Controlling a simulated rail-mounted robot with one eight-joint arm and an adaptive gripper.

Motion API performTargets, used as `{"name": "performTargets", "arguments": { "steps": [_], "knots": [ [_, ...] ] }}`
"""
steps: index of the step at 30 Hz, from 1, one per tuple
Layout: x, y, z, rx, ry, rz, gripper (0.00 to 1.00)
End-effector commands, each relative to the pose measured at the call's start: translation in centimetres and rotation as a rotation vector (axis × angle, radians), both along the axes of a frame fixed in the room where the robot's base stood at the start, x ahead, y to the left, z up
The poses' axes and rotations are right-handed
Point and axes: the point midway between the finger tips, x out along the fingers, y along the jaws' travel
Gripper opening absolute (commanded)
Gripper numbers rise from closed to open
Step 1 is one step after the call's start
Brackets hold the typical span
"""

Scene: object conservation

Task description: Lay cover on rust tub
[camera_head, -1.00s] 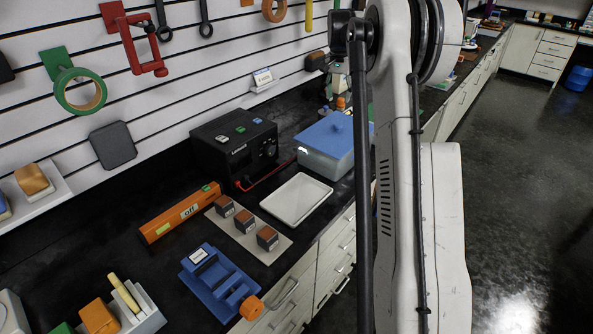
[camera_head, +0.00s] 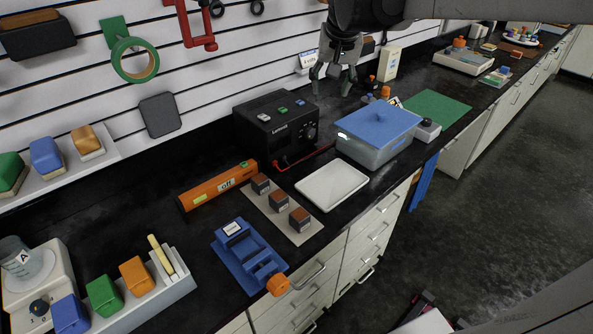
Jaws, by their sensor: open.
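A pale grey translucent tub (camera_head: 372,156) stands on the black bench right of centre. A flat blue cover (camera_head: 379,124) lies across its top; I cannot tell whether it is fully seated. No rust-coloured tub stands out. My gripper (camera_head: 332,88) is in the upper middle, pointing down, with its fingers apart and nothing between them. In the picture it is above and left of the tub and cover, clear of both.
A black control box (camera_head: 276,127) stands left of the tub. A white tray (camera_head: 331,186) and several rust-topped blocks on a beige mat (camera_head: 268,207) lie in front. A grey device (camera_head: 427,130) and green mat (camera_head: 445,107) are to the right. A blue vise (camera_head: 248,257) is nearer.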

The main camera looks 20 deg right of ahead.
Motion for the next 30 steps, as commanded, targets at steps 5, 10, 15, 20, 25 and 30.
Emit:
{"name": "performTargets", "arguments": {
  "steps": [5, 10, 15, 20, 25, 30],
  "knots": [
    [-5.3, 4.5, -1.1, -0.026, -0.048, 0.110, 0.42],
    [-10.2, 7.9, -2.9, -0.050, -0.095, 0.208, 0.42],
    [-14.9, 10.7, -5.6, -0.076, -0.143, 0.306, 0.42],
    [-18.2, 12.4, -8.2, -0.095, -0.181, 0.380, 0.42],
    [-20.0, 13.3, -9.8, -0.107, -0.204, 0.421, 0.42],
    [-20.3, 13.5, -10.1, -0.110, -0.210, 0.432, 0.42]
  ]
}}
